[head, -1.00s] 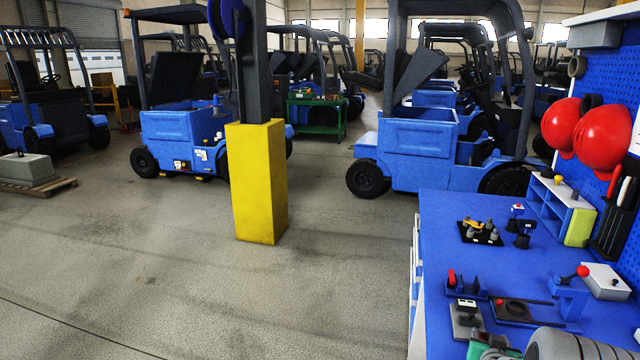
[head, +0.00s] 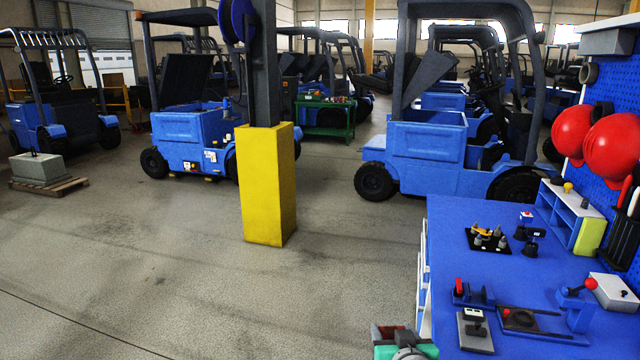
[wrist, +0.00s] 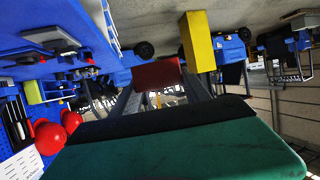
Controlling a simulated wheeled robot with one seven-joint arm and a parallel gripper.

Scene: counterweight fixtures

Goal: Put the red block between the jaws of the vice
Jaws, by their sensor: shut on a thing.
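The red block (wrist: 158,74) is held between the fingers of my gripper (wrist: 162,92) in the wrist view. In the head view my gripper (head: 392,333) is at the bottom, beside the left edge of the bench, and the block (head: 396,337) shows only as a small dark red patch. What looks like the vice (head: 473,293) is a small blue fixture with dark upright jaws and a red part at its left end. It stands near the left edge of the bench, up and right of my gripper and apart from it.
The blue bench (head: 465,235) also carries a grey switch plate (head: 475,330), a dark flat fixture (head: 520,319), a red-knobbed lever fixture (head: 578,303) and a black tray (head: 487,240). A yellow post (head: 266,185) stands left of the bench. The floor between is clear.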

